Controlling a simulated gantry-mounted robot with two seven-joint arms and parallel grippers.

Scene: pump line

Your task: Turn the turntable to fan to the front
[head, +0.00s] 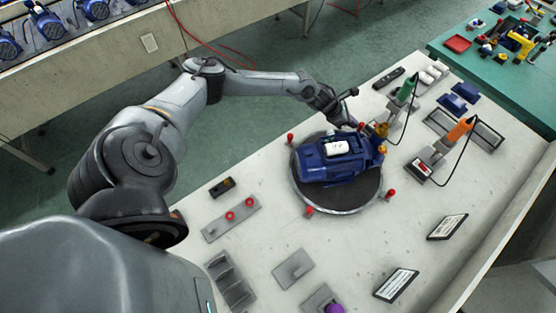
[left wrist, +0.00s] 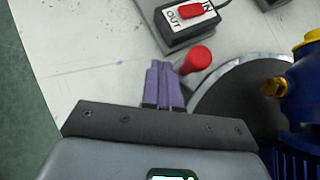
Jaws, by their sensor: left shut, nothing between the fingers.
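The turntable (head: 345,202) is a dark disc with a pale metal rim and several red knobs around its edge. A blue pump (head: 322,163) with a white box on top lies on it, its brass-coloured fittings toward the right. My left gripper (head: 352,122) is at the far edge of the turntable, fingers partly hidden in the head view. In the left wrist view its purple fingers (left wrist: 163,84) are shut and empty, right beside a red knob (left wrist: 197,60) at the rim (left wrist: 232,66); contact is unclear. My right gripper is out of view.
A switch box marked IN and OUT (left wrist: 190,16) is close to my left fingers. Grey plates and a rack (head: 230,281) lie at the front left.

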